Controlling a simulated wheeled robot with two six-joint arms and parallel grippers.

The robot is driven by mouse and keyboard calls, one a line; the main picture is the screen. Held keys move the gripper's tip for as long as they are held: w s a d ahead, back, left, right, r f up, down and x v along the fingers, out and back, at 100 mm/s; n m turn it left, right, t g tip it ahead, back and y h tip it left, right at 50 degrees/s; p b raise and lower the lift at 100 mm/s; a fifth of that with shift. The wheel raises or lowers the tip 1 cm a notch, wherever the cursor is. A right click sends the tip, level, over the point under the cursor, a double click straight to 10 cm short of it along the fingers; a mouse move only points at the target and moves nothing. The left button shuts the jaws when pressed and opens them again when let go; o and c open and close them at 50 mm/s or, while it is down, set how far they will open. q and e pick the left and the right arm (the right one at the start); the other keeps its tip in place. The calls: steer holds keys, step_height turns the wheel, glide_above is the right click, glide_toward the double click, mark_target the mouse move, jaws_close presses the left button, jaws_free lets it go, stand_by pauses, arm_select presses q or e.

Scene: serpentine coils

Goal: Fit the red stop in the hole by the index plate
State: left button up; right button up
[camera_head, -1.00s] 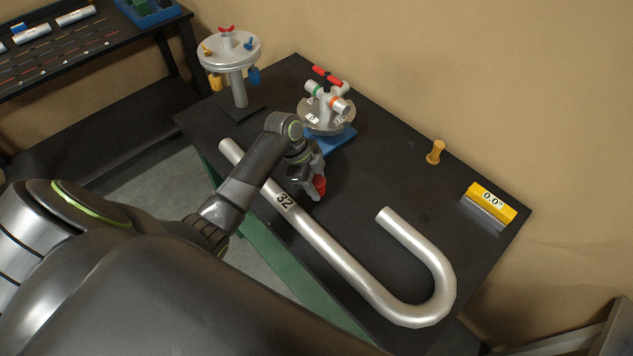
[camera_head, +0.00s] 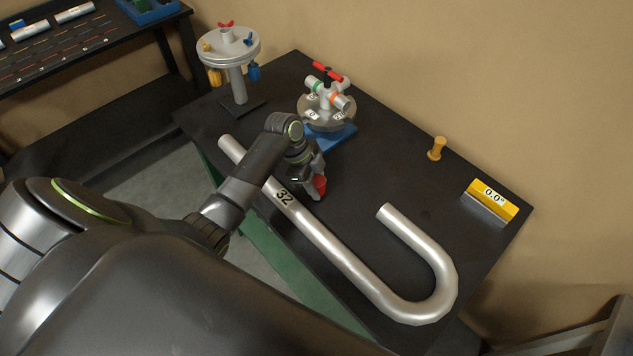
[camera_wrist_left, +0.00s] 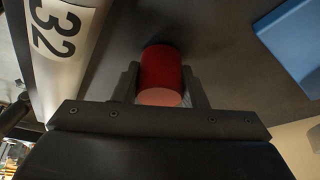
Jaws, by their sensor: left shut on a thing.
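The red stop (camera_head: 319,187) is a short red cylinder, held in my left gripper (camera_head: 313,183) above the dark table beside the bent pipe. In the left wrist view the stop (camera_wrist_left: 160,72) sits between the two dark fingers (camera_wrist_left: 162,90), with its pale red end face toward the camera. The index plate (camera_head: 313,126) is a round grey disc with white labels on a blue base (camera_head: 341,136), behind my gripper. A hub with green and orange banded tubes and a red handle stands on it. I cannot make out the hole. My right gripper is not in view.
A silver J-shaped pipe (camera_head: 335,254) marked 32 lies along the front of the table (camera_head: 400,180). An amber peg (camera_head: 437,149) and a yellow 0.0° gauge (camera_head: 491,200) stand at right. A round stand (camera_head: 237,86) is at the back left.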

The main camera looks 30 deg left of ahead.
arm_select(q)
steer(key=shift+f, duration=0.1)
steer(key=o, duration=1.4)
steer(key=shift+b+v, duration=1.4)
steer(key=shift+v, duration=7.3)
